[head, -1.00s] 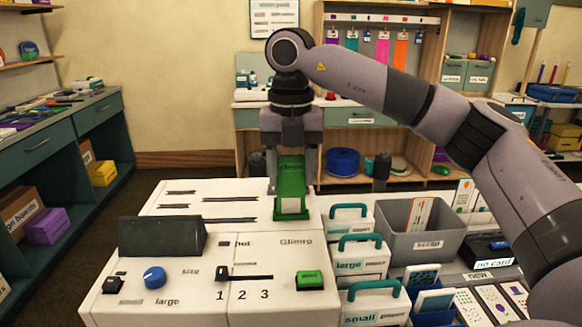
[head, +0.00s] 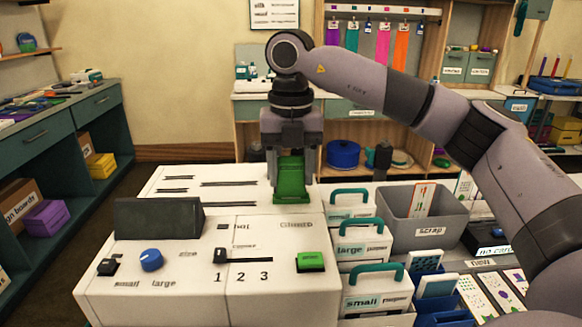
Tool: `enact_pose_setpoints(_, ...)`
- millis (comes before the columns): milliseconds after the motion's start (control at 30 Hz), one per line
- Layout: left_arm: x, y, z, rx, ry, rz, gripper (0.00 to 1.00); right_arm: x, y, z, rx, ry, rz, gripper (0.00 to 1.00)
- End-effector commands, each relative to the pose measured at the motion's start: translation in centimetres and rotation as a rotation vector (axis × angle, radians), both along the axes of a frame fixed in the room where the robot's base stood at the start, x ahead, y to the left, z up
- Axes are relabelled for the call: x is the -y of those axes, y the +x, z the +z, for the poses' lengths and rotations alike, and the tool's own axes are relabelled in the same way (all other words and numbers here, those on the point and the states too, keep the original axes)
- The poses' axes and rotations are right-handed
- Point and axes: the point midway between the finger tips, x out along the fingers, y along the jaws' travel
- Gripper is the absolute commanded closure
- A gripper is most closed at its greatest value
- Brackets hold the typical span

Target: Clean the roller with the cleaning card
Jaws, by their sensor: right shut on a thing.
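The green cleaning card (head: 291,183) stands upright at the back right of the white machine's top. My right gripper (head: 291,160) points straight down and is shut on the card's upper part. The card's lower end is at a green piece on the machine (head: 215,270); I cannot tell how far it is inside. The roller is hidden. The machine's front has a blue knob (head: 151,260), a slider (head: 221,255) by 1 2 3, a green button (head: 310,261) and a dark sloped screen (head: 158,218). My left gripper is not in view.
Boxes marked large paper (head: 362,245) and small paper (head: 376,292) stand right of the machine. A grey scrap bin (head: 430,226) holds a card. Blue holders (head: 436,295) and patterned cards (head: 492,292) lie farther right. A shelf stands behind.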

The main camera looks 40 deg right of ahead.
Motion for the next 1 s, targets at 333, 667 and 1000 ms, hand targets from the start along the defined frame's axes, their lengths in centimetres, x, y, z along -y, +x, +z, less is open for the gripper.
enact_pose_setpoints(333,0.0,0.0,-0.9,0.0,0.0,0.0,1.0,0.0,0.0,-1.4,0.0,0.0,-0.001,0.58)
enact_pose_setpoints(667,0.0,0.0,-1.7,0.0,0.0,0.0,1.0,0.0,0.0,-2.6,0.0,0.0,0.0,0.58)
enact_pose_setpoints(1000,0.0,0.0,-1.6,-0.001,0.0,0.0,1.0,0.0,0.0,-2.5,0.0,0.0,0.0,0.18)
